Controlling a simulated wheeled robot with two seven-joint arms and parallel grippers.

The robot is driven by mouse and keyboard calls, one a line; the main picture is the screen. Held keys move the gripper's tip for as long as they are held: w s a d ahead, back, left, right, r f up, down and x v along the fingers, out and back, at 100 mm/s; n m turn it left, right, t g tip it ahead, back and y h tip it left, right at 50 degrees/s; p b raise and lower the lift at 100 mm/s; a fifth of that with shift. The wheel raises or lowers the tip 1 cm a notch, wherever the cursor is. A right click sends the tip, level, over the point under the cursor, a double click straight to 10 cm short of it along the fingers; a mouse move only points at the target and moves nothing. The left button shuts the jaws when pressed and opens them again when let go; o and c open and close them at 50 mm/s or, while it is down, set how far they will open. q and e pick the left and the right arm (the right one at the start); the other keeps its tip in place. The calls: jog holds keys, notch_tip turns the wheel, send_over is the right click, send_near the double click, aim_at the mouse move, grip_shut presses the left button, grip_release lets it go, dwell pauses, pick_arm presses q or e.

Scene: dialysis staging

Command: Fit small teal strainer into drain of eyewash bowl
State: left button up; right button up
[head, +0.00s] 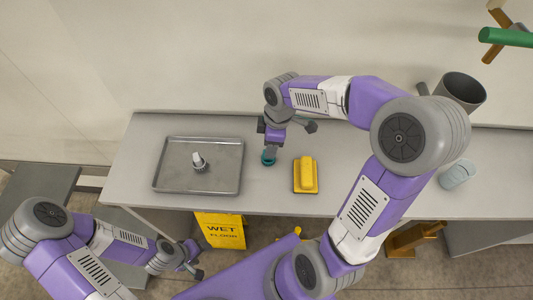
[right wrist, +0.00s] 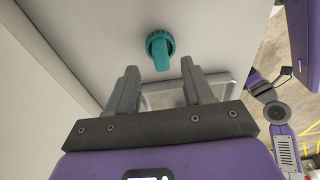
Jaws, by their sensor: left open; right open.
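The small teal strainer (head: 268,157) sits on the grey counter, just right of the metal tray. In the right wrist view the strainer (right wrist: 160,48) shows a ribbed round rim and a tab-like grip, just beyond and between my fingertips. My right gripper (head: 270,148) is over it, open, with nothing held; its fingers (right wrist: 160,72) stand apart. My left gripper (head: 191,262) is open and empty, low in front of the counter. A deep grey bowl-like vessel (head: 461,90) at the back right may be the eyewash bowl; no drain can be made out.
The metal tray (head: 170,187) holds a small grey-white fitting (head: 199,162). A yellow block-like object (head: 305,176) stands close right of the strainer. A pale teal cup (head: 457,174) is at right. A yellow wet-floor sign (head: 222,232) stands below the counter. My right arm spans the counter.

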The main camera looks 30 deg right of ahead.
jog(key=f, duration=0.1)
jog(key=f+b, duration=0.1)
jog(key=f, duration=0.2)
jog(key=shift+w+a+f, duration=0.1)
jog(key=shift+a+f, duration=0.25)
jog(key=shift+f, duration=0.05)
grip_shut()
